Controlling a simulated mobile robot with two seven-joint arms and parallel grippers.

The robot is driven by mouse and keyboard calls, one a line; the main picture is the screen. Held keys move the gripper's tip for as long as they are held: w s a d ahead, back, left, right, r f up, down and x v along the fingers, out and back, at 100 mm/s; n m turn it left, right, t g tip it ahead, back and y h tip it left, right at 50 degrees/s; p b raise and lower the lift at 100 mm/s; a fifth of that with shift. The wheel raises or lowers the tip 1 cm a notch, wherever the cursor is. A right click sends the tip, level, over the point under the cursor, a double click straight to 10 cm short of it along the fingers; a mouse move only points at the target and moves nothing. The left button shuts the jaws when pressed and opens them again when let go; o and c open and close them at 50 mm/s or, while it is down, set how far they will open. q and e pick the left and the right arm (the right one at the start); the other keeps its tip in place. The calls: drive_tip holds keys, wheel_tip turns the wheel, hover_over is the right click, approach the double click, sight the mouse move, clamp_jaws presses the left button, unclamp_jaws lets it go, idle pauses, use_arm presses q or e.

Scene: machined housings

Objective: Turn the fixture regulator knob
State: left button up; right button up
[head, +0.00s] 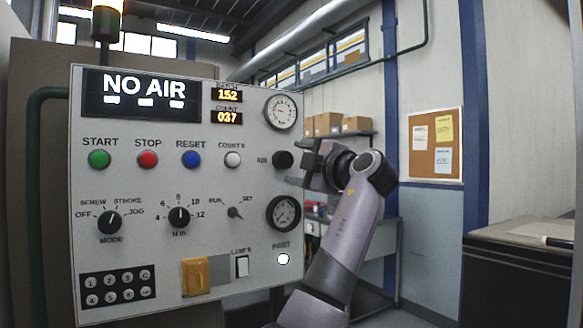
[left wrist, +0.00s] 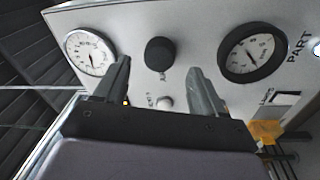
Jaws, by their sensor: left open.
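The regulator knob (head: 283,160) is a round black knob on the right side of the grey control panel (head: 215,225), beside a small label that seems to read AIR. It sits between two round dial gauges. In the left wrist view the knob (left wrist: 160,53) shows beyond and between my fingertips. My left gripper (head: 306,164) is open just right of the knob, with its fingers toward the panel; its fingers also show in the left wrist view (left wrist: 158,66). A gap seems to remain between fingers and knob. My right gripper is not in view.
The upper gauge (head: 280,111) and lower gauge (head: 284,214) flank the knob closely. The display (head: 143,94) reads NO AIR. Buttons and other dials, such as the MODE knob (head: 110,222), lie left. A dark cabinet (head: 520,265) stands at far right.

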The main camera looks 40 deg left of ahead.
use_arm(q)
drive_tip(key=shift+b+v, duration=0.3)
drive_tip(key=shift+v, duration=1.35)
drive_tip(key=shift+s, duration=0.1)
